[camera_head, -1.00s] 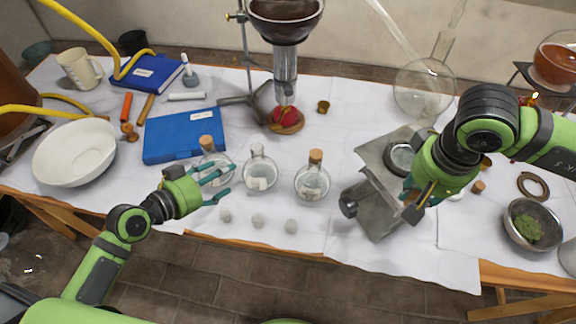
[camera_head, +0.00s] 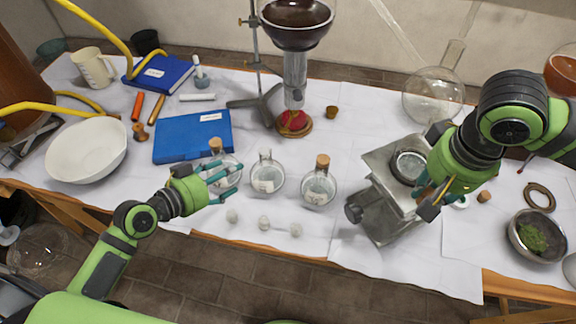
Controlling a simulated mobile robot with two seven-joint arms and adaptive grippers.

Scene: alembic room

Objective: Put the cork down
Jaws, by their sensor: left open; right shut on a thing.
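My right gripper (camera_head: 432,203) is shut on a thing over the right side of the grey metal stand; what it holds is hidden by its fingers. A small cork (camera_head: 484,196) lies on the white cloth just right of it, apart from it. Another brown cork-like piece (camera_head: 332,112) stands near the back middle. Three round flasks stand in a row: the left flask (camera_head: 228,168) and right flask (camera_head: 318,189) have corks in their necks, and the middle flask (camera_head: 267,176) has an open neck. My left gripper (camera_head: 228,182) is open, its fingers beside the left flask.
The grey metal stand (camera_head: 378,217) with a round dish (camera_head: 408,166) is under my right gripper. A metal bowl of green matter (camera_head: 536,237) and a brown ring (camera_head: 540,197) lie at the right. Three pale balls (camera_head: 264,222) lie near the front edge. A blue case (camera_head: 193,136) is behind my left gripper.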

